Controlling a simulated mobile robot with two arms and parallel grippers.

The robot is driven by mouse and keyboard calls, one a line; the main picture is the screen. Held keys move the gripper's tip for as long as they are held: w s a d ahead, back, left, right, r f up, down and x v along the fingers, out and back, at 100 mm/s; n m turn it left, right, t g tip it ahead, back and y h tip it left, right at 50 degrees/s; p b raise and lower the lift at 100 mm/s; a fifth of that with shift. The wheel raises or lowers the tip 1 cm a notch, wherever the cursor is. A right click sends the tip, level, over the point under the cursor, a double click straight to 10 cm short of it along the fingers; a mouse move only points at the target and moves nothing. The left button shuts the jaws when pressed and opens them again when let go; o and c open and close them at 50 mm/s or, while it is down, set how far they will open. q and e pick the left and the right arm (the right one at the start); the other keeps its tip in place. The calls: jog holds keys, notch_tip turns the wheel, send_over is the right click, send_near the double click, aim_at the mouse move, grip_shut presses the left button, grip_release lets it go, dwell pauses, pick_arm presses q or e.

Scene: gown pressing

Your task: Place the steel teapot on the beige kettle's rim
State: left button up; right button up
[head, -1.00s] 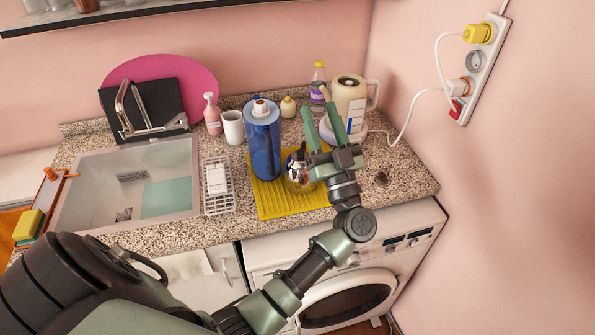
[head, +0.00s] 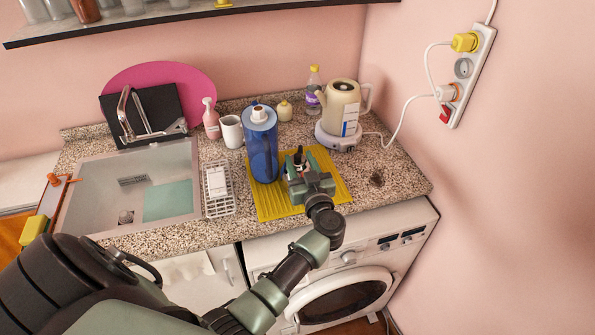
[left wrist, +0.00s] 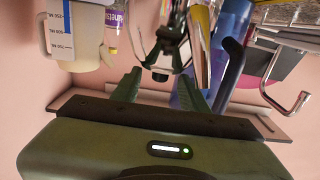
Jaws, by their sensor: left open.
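The steel teapot (head: 299,152) stands on the yellow ridged mat (head: 265,203). In the head view my left gripper hides most of it, leaving mainly its dark top visible. My left gripper (head: 298,162) is lowered at the teapot with its fingers open. In the left wrist view the shiny teapot (left wrist: 163,62) shows between the two green fingers (left wrist: 162,88); I cannot tell whether they touch it. The beige kettle (head: 339,101) stands upright on its pale base behind and to the right. It also shows upside down in the left wrist view (left wrist: 75,42). My right gripper is not in view.
A blue bottle (head: 263,150) stands close to the left of the teapot. A purple-labelled bottle (head: 313,93) and a small cream jar (head: 285,111) stand behind. A white cord (head: 405,130) runs from the kettle base to the wall strip. The counter right of the mat is mostly clear.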

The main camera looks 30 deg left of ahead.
pick_arm(q)
jog(key=shift+w+a, duration=0.15)
grip_shut()
dwell(1.4)
